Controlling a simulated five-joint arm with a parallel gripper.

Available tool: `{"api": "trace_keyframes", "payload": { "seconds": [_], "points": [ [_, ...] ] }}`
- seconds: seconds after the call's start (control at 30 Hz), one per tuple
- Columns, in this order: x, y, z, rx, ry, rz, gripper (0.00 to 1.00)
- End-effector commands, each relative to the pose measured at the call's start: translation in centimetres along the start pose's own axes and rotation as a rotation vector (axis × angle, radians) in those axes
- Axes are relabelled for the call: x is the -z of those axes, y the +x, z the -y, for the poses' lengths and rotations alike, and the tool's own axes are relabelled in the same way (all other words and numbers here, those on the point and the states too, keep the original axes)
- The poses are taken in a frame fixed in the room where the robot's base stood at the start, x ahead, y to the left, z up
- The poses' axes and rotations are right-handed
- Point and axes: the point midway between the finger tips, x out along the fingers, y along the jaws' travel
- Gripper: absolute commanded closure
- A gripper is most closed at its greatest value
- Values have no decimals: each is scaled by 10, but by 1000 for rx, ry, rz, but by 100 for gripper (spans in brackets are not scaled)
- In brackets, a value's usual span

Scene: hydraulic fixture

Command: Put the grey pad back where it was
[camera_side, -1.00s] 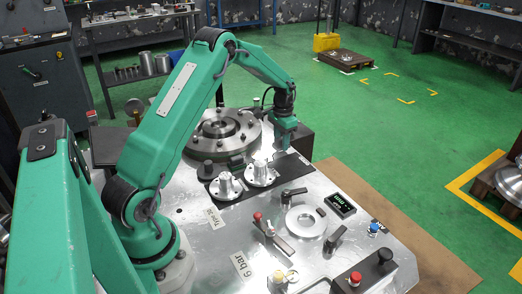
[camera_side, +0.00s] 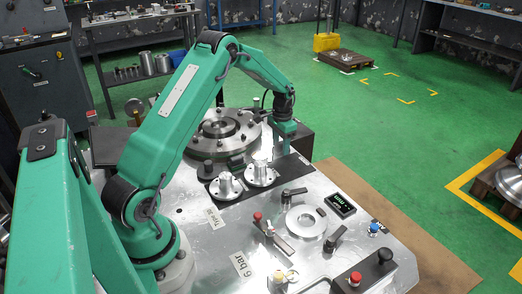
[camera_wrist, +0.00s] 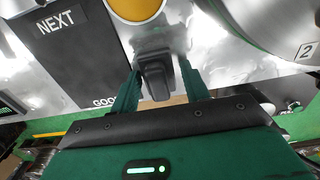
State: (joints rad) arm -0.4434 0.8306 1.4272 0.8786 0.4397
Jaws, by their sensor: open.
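My gripper (camera_wrist: 161,86) is open, with its two green fingers apart. A small dark grey block (camera_wrist: 157,75), which looks like the grey pad, shows between the fingers in the wrist view. I cannot tell whether either finger touches it. In the side view my gripper (camera_side: 283,145) is low at the far right edge of the bench, just behind the dark mat (camera_side: 238,196). The pad cannot be made out there.
Two silver flanged parts (camera_side: 226,185) (camera_side: 261,174) stand on the mat. A large round flange (camera_side: 222,130) lies left of my gripper, and a black block (camera_side: 302,140) stands right of it. A yellow disc (camera_wrist: 138,9) shows beyond the grey block. Clamps and a display (camera_side: 341,205) are nearer.

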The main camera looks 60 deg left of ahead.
Motion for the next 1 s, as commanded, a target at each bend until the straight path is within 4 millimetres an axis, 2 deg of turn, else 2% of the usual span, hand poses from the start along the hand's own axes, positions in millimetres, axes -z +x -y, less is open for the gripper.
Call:
{"api": "trace_keyframes", "payload": {
  "seconds": [0.03, 0.47, 0.67, 1.0],
  "points": [
    [0, 0, -5, -3, 8, 7, 43],
    [0, -8, -5, -3, 7, 6, 43],
    [1, -29, -3, -1, 5, 2, 43],
    [1, -84, -2, 0, 4, 0, 43]
  ]
}}
